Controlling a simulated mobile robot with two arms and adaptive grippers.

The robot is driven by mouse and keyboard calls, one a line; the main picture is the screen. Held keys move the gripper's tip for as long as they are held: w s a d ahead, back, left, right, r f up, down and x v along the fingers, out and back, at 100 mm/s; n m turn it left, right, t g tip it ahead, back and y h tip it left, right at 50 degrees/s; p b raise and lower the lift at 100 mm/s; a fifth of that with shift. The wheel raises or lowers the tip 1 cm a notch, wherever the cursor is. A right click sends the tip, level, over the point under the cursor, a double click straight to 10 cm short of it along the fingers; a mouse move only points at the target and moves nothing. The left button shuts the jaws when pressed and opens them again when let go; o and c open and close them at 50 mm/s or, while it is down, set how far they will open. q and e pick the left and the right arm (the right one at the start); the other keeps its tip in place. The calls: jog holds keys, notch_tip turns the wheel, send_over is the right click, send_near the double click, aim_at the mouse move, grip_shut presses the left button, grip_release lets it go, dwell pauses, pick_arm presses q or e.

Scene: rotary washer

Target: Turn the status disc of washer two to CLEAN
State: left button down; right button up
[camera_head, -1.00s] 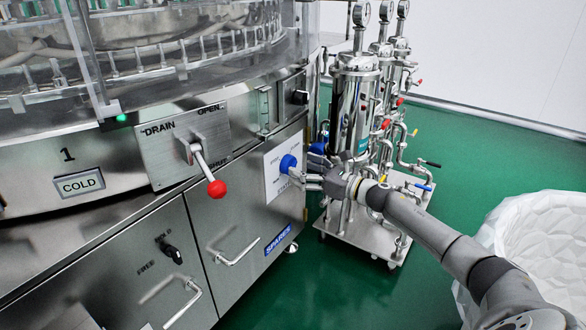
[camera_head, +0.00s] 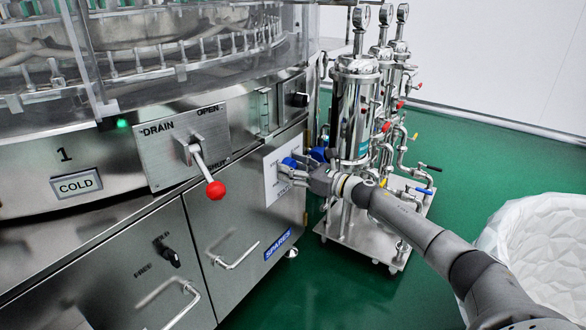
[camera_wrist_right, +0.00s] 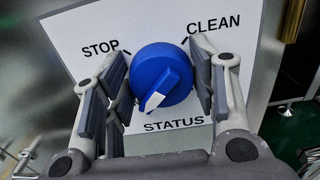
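The status disc is a round blue knob (camera_head: 289,162) on a white plate (camera_head: 271,181) at the right end of the washer front. In the right wrist view the blue knob (camera_wrist_right: 160,72) has a ridge with a white tip pointing down-left, away from both the STOP mark at upper left and the CLEAN mark at upper right. STATUS is printed below it. My right gripper (camera_wrist_right: 165,88) is open, its fingers on either side of the knob, with a small gap at the right; contact at the left is unclear. It also shows in the head view (camera_head: 287,174). My left gripper is out of view.
A drain lever with a red ball (camera_head: 216,190) sticks out left of the knob. Door handles (camera_head: 238,254) project below. A steel pipe-and-filter stand (camera_head: 358,115) is close behind my right gripper. A white bin (camera_head: 545,240) stands at right on green floor.

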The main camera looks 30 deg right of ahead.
jog(key=c, duration=0.4)
jog(key=shift+o, duration=0.2)
